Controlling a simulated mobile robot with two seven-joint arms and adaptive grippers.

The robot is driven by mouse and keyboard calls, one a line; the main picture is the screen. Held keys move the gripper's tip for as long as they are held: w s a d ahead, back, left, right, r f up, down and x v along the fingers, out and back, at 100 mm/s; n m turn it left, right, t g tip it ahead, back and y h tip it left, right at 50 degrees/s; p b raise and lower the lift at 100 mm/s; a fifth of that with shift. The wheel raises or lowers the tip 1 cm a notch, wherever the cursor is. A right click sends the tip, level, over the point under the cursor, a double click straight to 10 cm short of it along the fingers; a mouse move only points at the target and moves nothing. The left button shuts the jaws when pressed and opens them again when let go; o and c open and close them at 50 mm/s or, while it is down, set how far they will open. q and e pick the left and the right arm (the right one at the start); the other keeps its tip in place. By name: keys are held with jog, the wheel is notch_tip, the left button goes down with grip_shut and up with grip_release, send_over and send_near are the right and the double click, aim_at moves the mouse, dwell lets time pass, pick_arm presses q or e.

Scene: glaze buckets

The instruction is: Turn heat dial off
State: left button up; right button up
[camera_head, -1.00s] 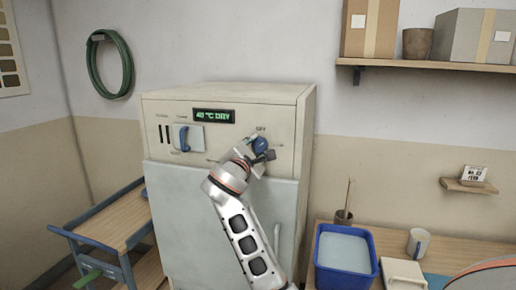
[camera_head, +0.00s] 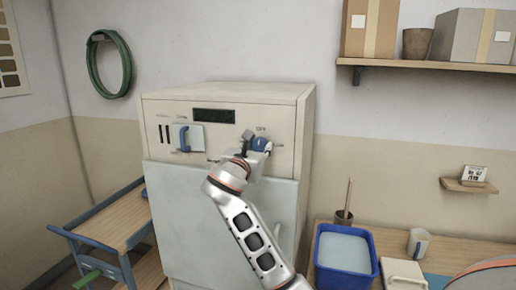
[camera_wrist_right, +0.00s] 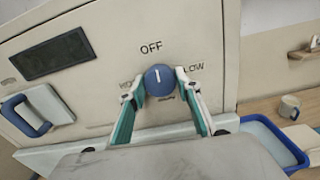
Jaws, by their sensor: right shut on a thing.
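The blue heat dial (camera_head: 261,144) is on the upper right of the cabinet's front panel. In the right wrist view the dial (camera_wrist_right: 160,80) sits under the word OFF, with its white pointer line toward that word. My right gripper (camera_wrist_right: 161,88) has its two fingers on either side of the dial, shut on it. In the head view this gripper (camera_head: 259,147) is at the panel and partly covers the dial. The display (camera_head: 213,116) is dark; it is dark in the right wrist view (camera_wrist_right: 53,54) too. My left gripper is not in view.
A blue handle (camera_head: 184,138) on a pale plate sits left of the dial. The cabinet door (camera_head: 190,210) is below. A blue tub (camera_head: 345,262) and a mug (camera_head: 418,243) stand on the bench at right. A cart (camera_head: 115,220) stands at left.

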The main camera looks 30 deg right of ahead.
jog(key=shift+f+n, duration=0.1)
jog(key=shift+n, duration=0.4)
jog(key=o, duration=1.1)
jog(key=shift+a, duration=0.15)
jog(key=v, duration=1.1)
jog(key=shift+s+a, duration=0.25)
jog(key=shift+s, duration=0.1)
